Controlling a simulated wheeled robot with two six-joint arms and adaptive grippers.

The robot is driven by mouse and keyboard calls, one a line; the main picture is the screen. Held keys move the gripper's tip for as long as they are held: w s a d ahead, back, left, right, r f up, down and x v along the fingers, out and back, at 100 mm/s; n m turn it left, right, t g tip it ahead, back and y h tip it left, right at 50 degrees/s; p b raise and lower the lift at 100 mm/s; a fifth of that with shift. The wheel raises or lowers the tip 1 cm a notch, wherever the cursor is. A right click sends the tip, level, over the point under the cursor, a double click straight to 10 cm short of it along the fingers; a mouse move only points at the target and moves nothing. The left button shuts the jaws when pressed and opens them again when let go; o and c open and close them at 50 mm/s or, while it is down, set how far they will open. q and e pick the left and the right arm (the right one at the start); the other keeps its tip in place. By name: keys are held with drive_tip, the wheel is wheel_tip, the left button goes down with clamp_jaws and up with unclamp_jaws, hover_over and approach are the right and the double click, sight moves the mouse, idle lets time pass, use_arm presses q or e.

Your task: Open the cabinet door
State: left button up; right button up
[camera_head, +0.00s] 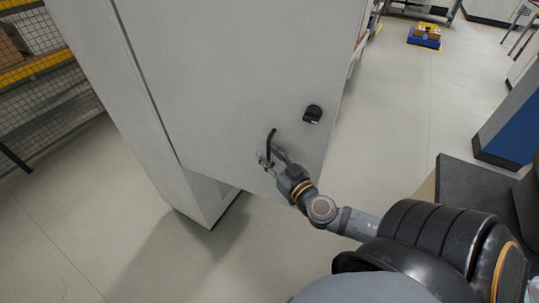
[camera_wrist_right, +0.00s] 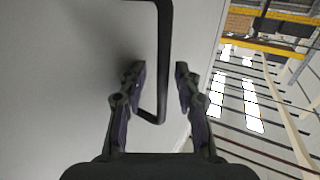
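The cabinet door (camera_head: 220,75) is a large light grey panel in the head view. Its black bar handle (camera_head: 271,142) is near the lower right part of the door. In the right wrist view the handle (camera_wrist_right: 163,60) stands out from the door as a bent bar. My right gripper (camera_head: 272,160) is at the lower end of the handle. My left gripper is not in view.
A black lock or latch (camera_head: 313,114) sits on the door, right of the handle. A wire-mesh rack (camera_head: 40,75) stands at the left. A blue and yellow box (camera_head: 424,38) is on the far floor. The floor right of the cabinet is clear.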

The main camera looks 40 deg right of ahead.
drive_tip(key=shift+s+a, duration=0.1)
drive_tip(key=shift+s, duration=0.1)
drive_tip(key=s, duration=0.7)
drive_tip(key=shift+a, duration=0.1)
idle(0.4)
